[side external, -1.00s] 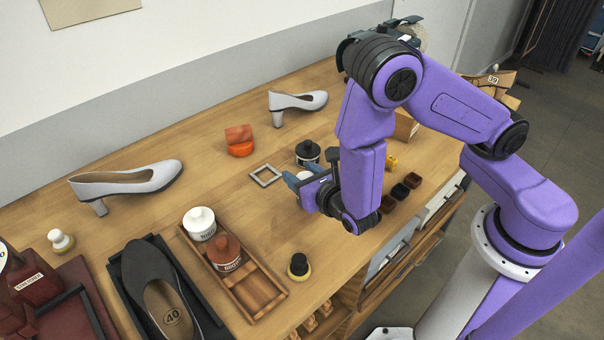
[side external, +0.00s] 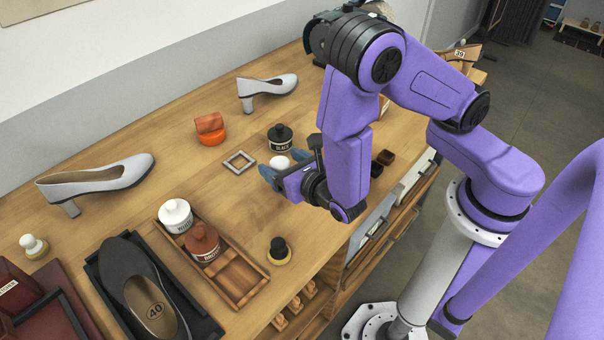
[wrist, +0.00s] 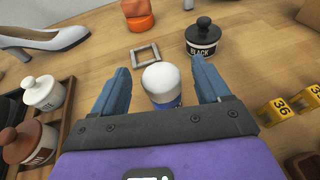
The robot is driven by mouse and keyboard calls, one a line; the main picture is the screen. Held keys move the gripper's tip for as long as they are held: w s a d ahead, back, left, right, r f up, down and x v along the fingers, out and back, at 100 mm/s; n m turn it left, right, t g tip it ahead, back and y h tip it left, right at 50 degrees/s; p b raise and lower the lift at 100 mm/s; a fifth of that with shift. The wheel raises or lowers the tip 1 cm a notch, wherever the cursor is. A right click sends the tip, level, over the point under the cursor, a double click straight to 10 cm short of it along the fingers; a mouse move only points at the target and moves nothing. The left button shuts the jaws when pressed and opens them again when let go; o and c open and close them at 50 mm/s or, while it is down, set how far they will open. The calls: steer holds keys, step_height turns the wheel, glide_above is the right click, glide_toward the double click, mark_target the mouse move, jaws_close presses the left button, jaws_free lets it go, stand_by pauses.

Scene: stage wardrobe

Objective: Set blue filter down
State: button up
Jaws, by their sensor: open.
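I cannot make out a clear blue filter. A white-domed piece with a blue lower band (wrist: 160,82) stands on the table between my fingers in the wrist view, with gaps on both sides; its white top (side external: 280,162) shows in the side view. My gripper (wrist: 160,68) is open around it, low over the table; the gripper also shows in the side view (side external: 278,168). Its blue fingers look apart from the piece. The piece's lower part is partly hidden by the gripper body. A grey square frame (side external: 240,153) lies flat and empty just beyond.
A black-lidded jar (side external: 281,138) stands close behind. Beyond is an orange block (side external: 210,128). A wooden tray (side external: 264,281) with two jars is at left. Yellow number markers (wrist: 274,113) lie right in the wrist view. The table between tray and frame is clear.

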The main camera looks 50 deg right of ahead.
steer(key=v, duration=0.9)
steer(key=s+d+r+m+g+h, duration=0.2)
steer(key=d+m+g, duration=0.2)
steer(key=d+m, duration=0.2)
steer(key=s+d+r+m+g+h, duration=0.2)
steer(key=d+r+m+g, duration=0.15)
steer(key=d+m, duration=0.2)
steer(key=s+r+m+g+y, duration=0.4)
steer(key=s+m+g+y, duration=0.2)
steer(key=s+m+y, duration=0.1)
steer(key=shift+s+r+m+g, duration=0.35)
steer(key=shift+s+m, duration=0.45)
steer(key=shift+m, duration=0.55)
